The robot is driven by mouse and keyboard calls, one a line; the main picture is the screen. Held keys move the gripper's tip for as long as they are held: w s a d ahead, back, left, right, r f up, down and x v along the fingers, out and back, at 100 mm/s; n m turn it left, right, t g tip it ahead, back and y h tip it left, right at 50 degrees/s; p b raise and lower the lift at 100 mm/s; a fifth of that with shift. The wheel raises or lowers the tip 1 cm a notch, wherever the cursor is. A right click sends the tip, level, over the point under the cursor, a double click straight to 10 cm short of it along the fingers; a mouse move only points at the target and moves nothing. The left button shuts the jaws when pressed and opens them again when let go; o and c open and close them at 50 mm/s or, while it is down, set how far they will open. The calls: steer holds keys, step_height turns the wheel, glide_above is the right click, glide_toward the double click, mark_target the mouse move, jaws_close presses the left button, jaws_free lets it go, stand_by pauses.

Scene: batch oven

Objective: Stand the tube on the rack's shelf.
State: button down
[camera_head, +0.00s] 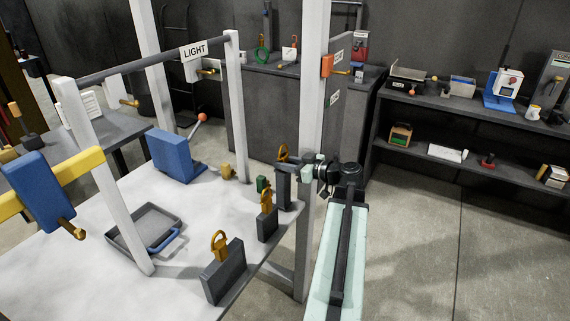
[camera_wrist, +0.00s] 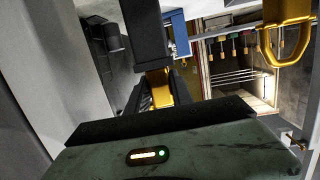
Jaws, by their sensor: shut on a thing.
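My gripper (camera_head: 297,169) is at the right edge of the pale worktop, by a dark upright block (camera_head: 284,191) with a gold loop (camera_head: 283,152) on top. In the wrist view my gripper is shut on a gold piece (camera_wrist: 161,90), close below a dark upright part. I cannot tell whether this piece belongs to the block. I cannot clearly make out the tube. A dark rack with two levels stands at the right; its lower shelf (camera_head: 480,163) holds several small things. I cannot tell whether this is the task's rack.
Two more dark blocks with gold loops (camera_head: 222,272) (camera_head: 267,221) stand along the worktop's edge. A grey tray (camera_head: 146,226) and a blue lever device (camera_head: 172,155) are on the worktop (camera_head: 110,285). A white post (camera_head: 311,80) rises close by my gripper. The floor at right is clear.

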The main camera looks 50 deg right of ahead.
steer(key=shift+f+b, duration=0.6)
steer(key=c, duration=1)
jaws_free()
steer(key=shift+c, duration=0.2)
steer(key=p+v, duration=0.1)
steer(key=v, duration=0.7)
steer(key=shift+p, duration=0.3)
